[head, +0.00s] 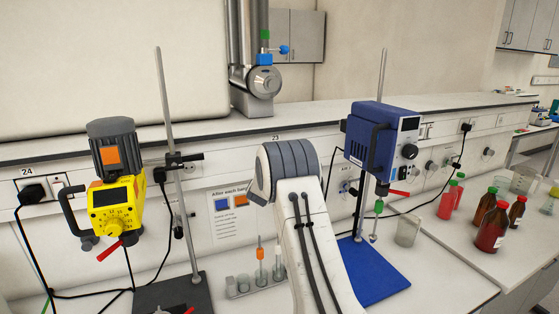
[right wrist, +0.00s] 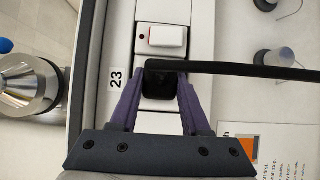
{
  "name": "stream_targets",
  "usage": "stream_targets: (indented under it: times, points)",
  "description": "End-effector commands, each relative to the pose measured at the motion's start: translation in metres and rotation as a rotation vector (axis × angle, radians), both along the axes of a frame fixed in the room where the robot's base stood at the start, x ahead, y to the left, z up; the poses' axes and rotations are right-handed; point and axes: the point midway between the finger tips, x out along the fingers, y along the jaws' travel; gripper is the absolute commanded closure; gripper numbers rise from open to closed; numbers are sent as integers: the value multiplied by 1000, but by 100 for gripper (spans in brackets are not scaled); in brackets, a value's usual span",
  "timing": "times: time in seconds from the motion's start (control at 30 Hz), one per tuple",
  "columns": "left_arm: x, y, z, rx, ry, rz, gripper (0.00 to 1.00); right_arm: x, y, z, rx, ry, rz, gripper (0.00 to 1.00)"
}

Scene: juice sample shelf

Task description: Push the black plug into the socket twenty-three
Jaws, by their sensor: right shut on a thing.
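My right gripper (right wrist: 161,82) is shut on the black plug (right wrist: 157,86), with a purple finger on each side of it. The plug's black cable (right wrist: 250,69) runs off to the right in the right wrist view. The plug lies over the white plate of socket twenty-three (right wrist: 158,104), beside the label 23 (right wrist: 117,78). Whether its pins are in the socket is hidden. In the head view my right arm covers the socket and plug; only the label 23 (head: 275,138) shows above. My left gripper is not in view.
A white rocker switch (right wrist: 162,38) sits beside the plug. A yellow stirrer (head: 116,205) stands left and a blue stirrer (head: 380,140) close right of my arm. A vial rack (head: 240,288) stands low beside the arm. Bottles (head: 491,230) stand on the right bench.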

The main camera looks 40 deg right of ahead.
Motion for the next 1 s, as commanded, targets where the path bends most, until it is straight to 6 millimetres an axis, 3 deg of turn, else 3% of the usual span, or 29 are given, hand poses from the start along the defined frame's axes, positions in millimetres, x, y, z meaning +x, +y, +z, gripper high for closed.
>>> stream_targets:
  times: [0.77,0.8,0.87,1.0]
  points:
    - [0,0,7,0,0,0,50,3,-1,2,-1,-2,0,100]
    - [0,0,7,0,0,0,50,3,-1,2,-1,-2,0,42]
    - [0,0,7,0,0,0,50,3,-1,2,-1,-2,0,19]
    - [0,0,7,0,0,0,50,3,-1,1,-1,-1,0,18]
